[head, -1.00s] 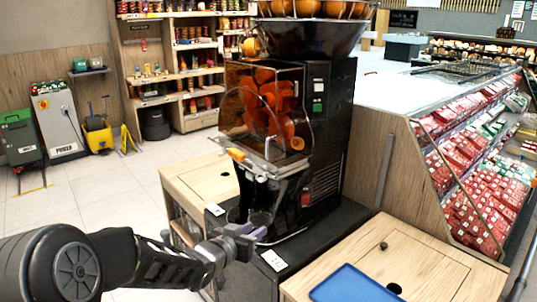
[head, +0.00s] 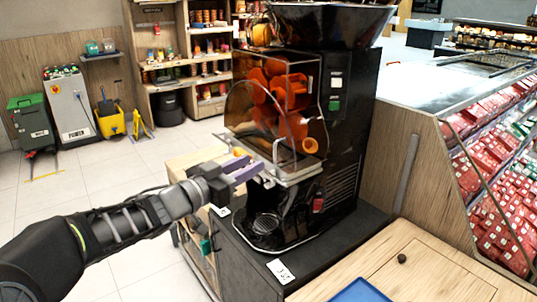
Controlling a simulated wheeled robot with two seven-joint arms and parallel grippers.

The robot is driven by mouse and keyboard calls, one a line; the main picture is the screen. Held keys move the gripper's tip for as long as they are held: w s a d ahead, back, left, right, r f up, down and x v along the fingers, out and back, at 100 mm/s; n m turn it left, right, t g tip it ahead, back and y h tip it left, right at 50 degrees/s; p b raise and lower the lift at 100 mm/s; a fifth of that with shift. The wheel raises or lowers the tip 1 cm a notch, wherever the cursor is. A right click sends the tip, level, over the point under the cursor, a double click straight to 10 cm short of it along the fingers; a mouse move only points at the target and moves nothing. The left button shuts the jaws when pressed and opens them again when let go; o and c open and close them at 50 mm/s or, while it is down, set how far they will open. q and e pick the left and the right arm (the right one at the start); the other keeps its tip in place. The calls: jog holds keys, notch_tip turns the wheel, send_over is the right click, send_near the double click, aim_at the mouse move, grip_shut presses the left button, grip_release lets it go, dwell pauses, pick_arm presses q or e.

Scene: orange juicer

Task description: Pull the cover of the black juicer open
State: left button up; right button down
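The black juicer (head: 345,110) stands on a dark counter right of the middle. Its clear cover (head: 262,118) is down over the orange rollers (head: 290,125). A small orange handle (head: 240,152) shows at the cover's lower left edge. My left gripper (head: 247,169) is right by this lower edge, just below the handle. Its two purple fingers look slightly apart, with nothing seen between them. Whether they touch the cover cannot be told. My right gripper is out of view.
A round drip grate (head: 265,224) lies below the cover on the juicer's base. A wooden counter with a blue tray (head: 360,291) is at front right. A chilled display (head: 490,180) stands at right. Open tiled floor (head: 95,185) lies to the left.

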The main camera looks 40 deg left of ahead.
pick_arm(q)
jog(key=w, duration=0.7)
jog(key=shift+w+d, duration=0.2)
jog(key=shift+d, duration=0.1)
grip_shut()
dwell(1.1)
